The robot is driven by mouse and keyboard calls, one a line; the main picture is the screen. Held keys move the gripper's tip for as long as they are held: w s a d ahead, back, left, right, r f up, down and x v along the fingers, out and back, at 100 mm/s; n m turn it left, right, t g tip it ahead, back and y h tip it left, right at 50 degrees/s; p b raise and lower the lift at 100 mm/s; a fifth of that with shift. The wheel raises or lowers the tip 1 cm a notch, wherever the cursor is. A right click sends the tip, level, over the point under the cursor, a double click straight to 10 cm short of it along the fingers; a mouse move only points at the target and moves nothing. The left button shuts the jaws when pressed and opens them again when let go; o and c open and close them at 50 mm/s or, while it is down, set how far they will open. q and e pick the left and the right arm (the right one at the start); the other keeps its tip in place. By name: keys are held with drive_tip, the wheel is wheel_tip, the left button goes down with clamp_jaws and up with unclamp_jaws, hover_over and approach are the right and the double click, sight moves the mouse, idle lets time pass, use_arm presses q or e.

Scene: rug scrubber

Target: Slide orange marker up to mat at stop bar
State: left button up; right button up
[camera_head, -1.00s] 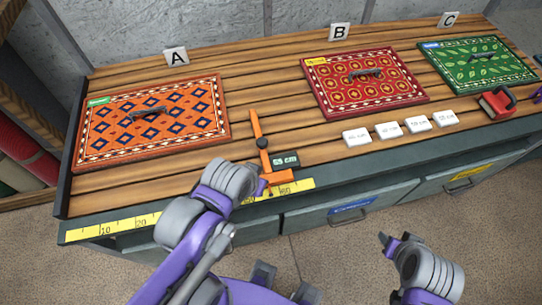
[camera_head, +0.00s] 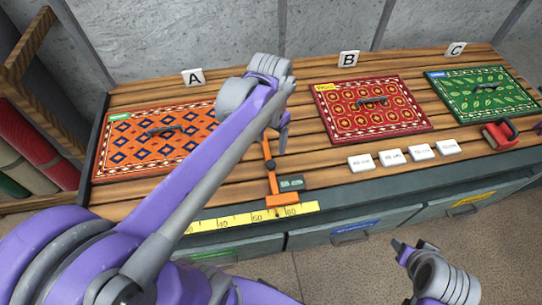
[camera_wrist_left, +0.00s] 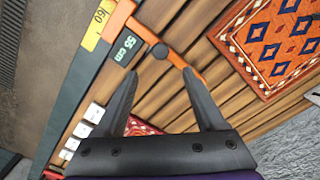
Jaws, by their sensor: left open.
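The orange marker (camera_head: 271,172) stands on the counter's front ruler near 60, to the right of the orange mat (camera_head: 120,158) with bare wood between them. Its long bar reaches back across the wood and has a dark knob. Its dark display (camera_head: 291,183) reads 55 cm in the left wrist view (camera_wrist_left: 125,47). My left gripper (camera_head: 282,138) is above the far end of the bar. In the left wrist view its fingers (camera_wrist_left: 160,76) are apart and empty, on either side of the knob's line. My right gripper (camera_head: 405,250) is in front of the counter, at lower right.
A red mat (camera_head: 371,128) and a green mat (camera_head: 470,108) lie further right. Several white tiles (camera_head: 393,157) and a red-and-black tool (camera_head: 500,133) lie near the front edge. Drawers (camera_head: 352,232) face the front. The yellow ruler (camera_head: 235,222) is partly behind my left arm.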

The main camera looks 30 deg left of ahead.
sight(271, 164)
use_arm(q)
wheel_tip(271, 164, down, 11)
drive_tip(key=shift+r+b, duration=0.15)
drive_tip(key=shift+b, duration=0.25)
use_arm(e)
drive_tip(key=shift+s+f, duration=0.45)
drive_tip(key=shift+f, duration=0.1)
use_arm(q)
drive_tip(key=c, duration=1.1)
drive_tip(key=s+a, duration=0.2)
drive_tip(key=s+a+b, duration=0.1)
drive_tip(key=s+a, duration=0.1)
drive_tip(key=shift+a, duration=0.3)
drive_tip(key=shift+w, duration=0.15)
use_arm(e)
drive_tip(key=shift+s+f, duration=0.3)
drive_tip(key=shift+f, duration=0.35)
